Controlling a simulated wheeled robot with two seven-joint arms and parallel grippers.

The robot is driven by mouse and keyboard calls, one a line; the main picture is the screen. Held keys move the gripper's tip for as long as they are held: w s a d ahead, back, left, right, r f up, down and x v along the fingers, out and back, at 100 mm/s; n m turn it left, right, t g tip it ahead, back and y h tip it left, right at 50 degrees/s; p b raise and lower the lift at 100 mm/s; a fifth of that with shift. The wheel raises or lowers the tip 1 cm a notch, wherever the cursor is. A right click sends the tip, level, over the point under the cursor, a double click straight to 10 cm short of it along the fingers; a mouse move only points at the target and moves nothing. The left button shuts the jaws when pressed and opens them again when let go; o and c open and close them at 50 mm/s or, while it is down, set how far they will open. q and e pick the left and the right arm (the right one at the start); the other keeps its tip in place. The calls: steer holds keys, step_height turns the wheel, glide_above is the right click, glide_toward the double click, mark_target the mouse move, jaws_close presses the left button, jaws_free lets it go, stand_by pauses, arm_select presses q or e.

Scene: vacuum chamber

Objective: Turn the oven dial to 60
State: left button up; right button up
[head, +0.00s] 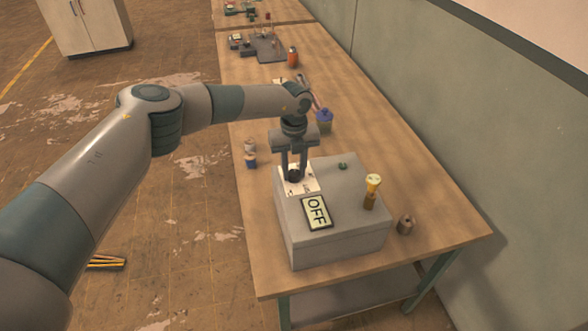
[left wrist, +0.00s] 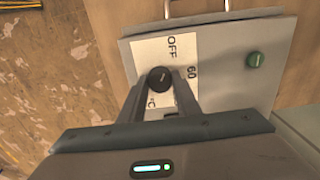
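The oven is a grey box (head: 335,240) on the wooden table, with a display (head: 316,212) reading OFF. Its black dial (head: 293,176) sits on a white scale panel on the top. In the left wrist view the dial (left wrist: 160,80) shows between my fingertips, with the printed OFF and 60 (left wrist: 192,72) beside it. My left gripper (head: 294,174) points down over the dial, one finger on each side, and looks closed against it. The dial's pointer is too small to read. My right gripper is not in view.
A blue-lidded jar (head: 323,120) and small bottles (head: 250,155) stand behind and left. A wall runs along the right.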

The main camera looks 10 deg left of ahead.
arm_select(q)
steer(key=shift+f+m+b, duration=0.15)
steer(key=shift+m+b, duration=0.25)
steer(key=shift+b, duration=0.35)
steer(key=m+b, duration=0.9)
steer(key=b, duration=0.5)
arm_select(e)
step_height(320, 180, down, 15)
arm_select(q)
steer(key=shift+m+b, duration=0.75)
steer(key=shift+m, duration=0.25)
steer(key=shift+r, duration=0.2)
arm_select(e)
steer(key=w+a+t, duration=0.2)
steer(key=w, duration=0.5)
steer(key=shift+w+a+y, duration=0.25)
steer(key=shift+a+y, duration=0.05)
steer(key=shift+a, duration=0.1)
arm_select(q)
steer(key=o, duration=1.1)
steer(key=shift+r, duration=0.1)
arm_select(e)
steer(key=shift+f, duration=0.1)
